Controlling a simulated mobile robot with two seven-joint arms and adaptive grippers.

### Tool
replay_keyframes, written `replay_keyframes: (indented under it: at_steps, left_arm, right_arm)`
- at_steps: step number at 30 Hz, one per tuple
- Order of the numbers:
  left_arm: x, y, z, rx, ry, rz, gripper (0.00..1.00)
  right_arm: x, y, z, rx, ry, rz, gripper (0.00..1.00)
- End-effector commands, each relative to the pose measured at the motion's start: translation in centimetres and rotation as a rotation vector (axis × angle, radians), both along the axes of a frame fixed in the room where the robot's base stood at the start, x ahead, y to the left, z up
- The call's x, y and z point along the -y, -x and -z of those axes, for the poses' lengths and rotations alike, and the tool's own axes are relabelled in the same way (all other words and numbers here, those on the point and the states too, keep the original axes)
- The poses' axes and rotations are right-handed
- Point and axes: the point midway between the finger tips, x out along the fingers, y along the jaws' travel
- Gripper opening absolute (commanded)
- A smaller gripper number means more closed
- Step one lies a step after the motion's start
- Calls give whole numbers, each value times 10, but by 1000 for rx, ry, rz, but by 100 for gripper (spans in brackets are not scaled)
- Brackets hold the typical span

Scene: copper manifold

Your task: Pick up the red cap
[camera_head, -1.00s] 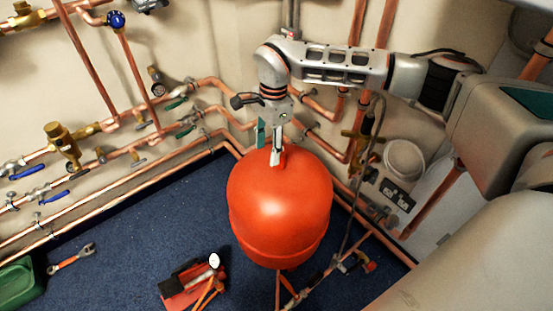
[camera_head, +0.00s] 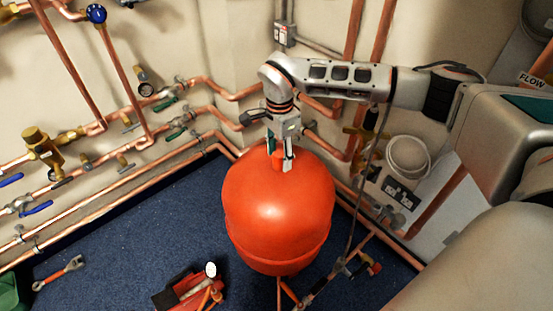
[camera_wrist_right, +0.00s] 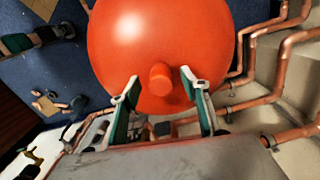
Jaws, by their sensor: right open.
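The red cap (camera_head: 278,161) is a short stub on top of the round red tank (camera_head: 278,205). In the right wrist view, my right gripper (camera_wrist_right: 160,80) shows gaps between the cap and both fingers. It is open and holds nothing.
Copper pipes (camera_head: 115,178) with valves run along the wall behind and left of the tank. A pipe (camera_head: 380,45) rises behind my right arm. A red tool (camera_head: 185,292) lies on the blue floor, with a wrench (camera_head: 60,273) further left. Floor between is clear.

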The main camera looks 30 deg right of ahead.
Motion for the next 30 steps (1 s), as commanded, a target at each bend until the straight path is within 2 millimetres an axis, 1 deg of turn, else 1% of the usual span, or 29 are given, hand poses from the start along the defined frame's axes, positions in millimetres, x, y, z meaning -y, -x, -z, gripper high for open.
replay_keyframes:
  at_steps: [1,4,5,6,8,9,17,21,23,26,29,30]
  left_arm:
    - [0,-2,-3,7,1,0,40]
    - [0,-3,-5,10,2,-1,40]
    - [0,-3,-5,10,2,-1,40]
    - [0,-3,-5,10,2,-1,40]
    - [0,-3,-5,10,2,-1,40]
    - [0,-3,-5,10,2,-1,40]
    - [0,-1,-2,5,0,-1,40]
    - [-1,-2,-4,8,-1,-1,40]
    - [-2,-3,-6,12,-5,-1,40]
    - [-5,-4,-8,15,-19,-1,40]
    - [-13,-3,-9,12,-44,-4,40]
    - [-17,-3,-8,9,-55,-3,40]
  right_arm:
    - [0,-1,-3,5,-1,0,46]
    - [0,-2,-5,7,-1,1,46]
    - [0,-2,-5,7,-1,1,40]
    - [0,-2,-5,7,-1,1,30]
    - [0,-2,-5,7,-1,1,14]
    - [0,-2,-5,6,-1,1,11]
    - [0,-1,-4,5,-1,1,11]
    - [0,-2,-10,7,-1,1,11]
    - [0,-2,-19,10,-1,1,11]
    - [0,-4,-39,17,-1,2,11]
    - [0,-5,-66,22,-1,2,11]
    - [0,-5,-78,24,-1,2,11]
